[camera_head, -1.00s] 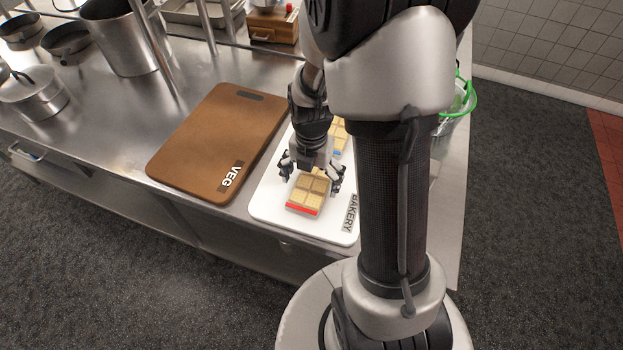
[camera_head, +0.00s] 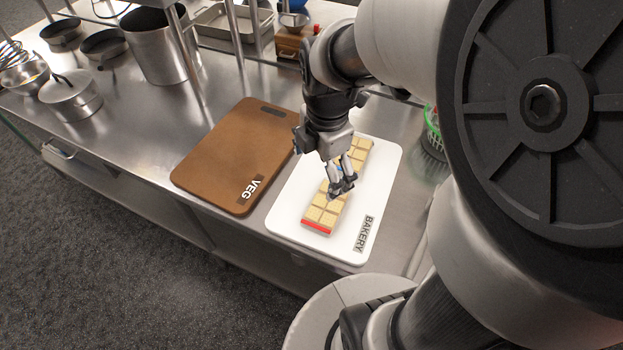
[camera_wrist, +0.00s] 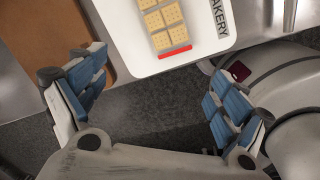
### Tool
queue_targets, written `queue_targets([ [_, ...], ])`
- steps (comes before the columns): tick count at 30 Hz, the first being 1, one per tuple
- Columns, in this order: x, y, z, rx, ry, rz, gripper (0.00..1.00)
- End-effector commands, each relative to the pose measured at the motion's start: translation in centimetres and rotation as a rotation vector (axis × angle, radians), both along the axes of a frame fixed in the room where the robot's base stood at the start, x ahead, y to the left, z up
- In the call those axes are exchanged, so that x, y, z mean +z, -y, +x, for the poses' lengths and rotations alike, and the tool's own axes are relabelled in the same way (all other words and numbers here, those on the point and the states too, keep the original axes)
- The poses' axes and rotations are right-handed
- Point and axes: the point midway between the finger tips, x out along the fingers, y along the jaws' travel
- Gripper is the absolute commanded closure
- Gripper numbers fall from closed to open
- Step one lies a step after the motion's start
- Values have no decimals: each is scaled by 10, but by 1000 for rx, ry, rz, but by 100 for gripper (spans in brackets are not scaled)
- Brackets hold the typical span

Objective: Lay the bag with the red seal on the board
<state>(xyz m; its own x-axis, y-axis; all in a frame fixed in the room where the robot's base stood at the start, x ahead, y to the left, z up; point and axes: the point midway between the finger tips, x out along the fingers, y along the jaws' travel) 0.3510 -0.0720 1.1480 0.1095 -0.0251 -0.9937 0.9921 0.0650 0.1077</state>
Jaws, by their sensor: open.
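The bag with the red seal (camera_head: 321,213), a clear pack of pale square biscuits, lies flat on the white BAKERY board (camera_head: 283,207). Its red end faces the board's front edge. It also shows in the wrist view (camera_wrist: 166,22).
A brown VEG board (camera_head: 225,150) is to the left.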

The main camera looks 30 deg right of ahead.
Motion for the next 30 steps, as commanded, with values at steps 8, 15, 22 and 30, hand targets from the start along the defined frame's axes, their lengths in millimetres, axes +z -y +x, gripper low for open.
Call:
queue_targets([
  [8, 55, -38, -45, -679, 151, 117, 9],
  [15, 79, -61, -86, -1231, 236, 296, 9],
  [22, 85, -71, -109, -1535, 252, 419, 9],
  [30, 85, -72, -112, -1587, 250, 439, 9],
])
